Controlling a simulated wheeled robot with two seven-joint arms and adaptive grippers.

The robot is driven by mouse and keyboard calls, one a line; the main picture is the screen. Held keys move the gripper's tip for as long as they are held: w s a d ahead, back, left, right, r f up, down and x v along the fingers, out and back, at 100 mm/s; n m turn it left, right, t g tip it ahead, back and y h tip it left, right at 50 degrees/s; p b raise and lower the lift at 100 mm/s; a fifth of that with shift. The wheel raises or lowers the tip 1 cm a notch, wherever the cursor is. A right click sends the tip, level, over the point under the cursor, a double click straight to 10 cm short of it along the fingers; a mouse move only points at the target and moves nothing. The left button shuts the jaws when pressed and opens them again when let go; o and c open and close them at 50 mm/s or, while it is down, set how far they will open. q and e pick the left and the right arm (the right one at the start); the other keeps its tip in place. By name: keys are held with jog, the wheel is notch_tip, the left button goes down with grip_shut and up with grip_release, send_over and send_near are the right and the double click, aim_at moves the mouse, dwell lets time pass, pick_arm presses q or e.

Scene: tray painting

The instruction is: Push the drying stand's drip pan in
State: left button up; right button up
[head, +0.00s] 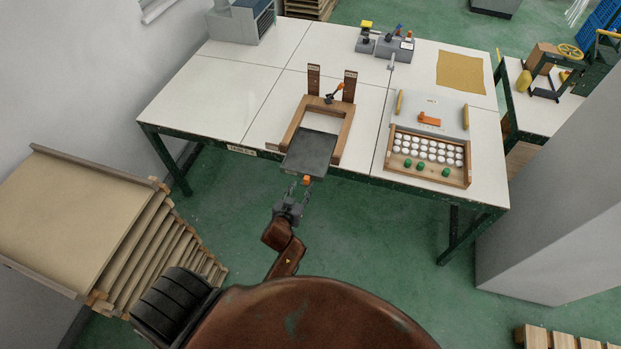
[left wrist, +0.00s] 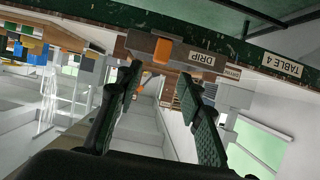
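The drying stand (head: 287,133) is a wooden frame on the table. Its drip pan (head: 311,150) is a dark flat tray sticking out of the front, past the table edge. An orange tab (head: 306,181) sits on the pan's front; it also shows in the left wrist view (left wrist: 162,51), beside a wooden label reading DRIP (left wrist: 196,52). My left gripper (head: 299,186) is just in front of the pan. In the left wrist view its fingers (left wrist: 160,80) are apart with nothing between them, and the tab lies beyond the tips. Contact cannot be told. My right gripper is not in view.
The table (head: 220,95) has a green front edge. A wooden tray of white and green pieces (head: 463,176) stands right of the stand. A grey pillar (head: 560,220) stands at the right.

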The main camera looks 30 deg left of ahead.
aim_at(306, 180)
pick_arm(q)
jog(key=x, duration=0.7)
jog(key=shift+f+b, duration=0.15)
jog(key=shift+b, duration=0.25)
grip_shut()
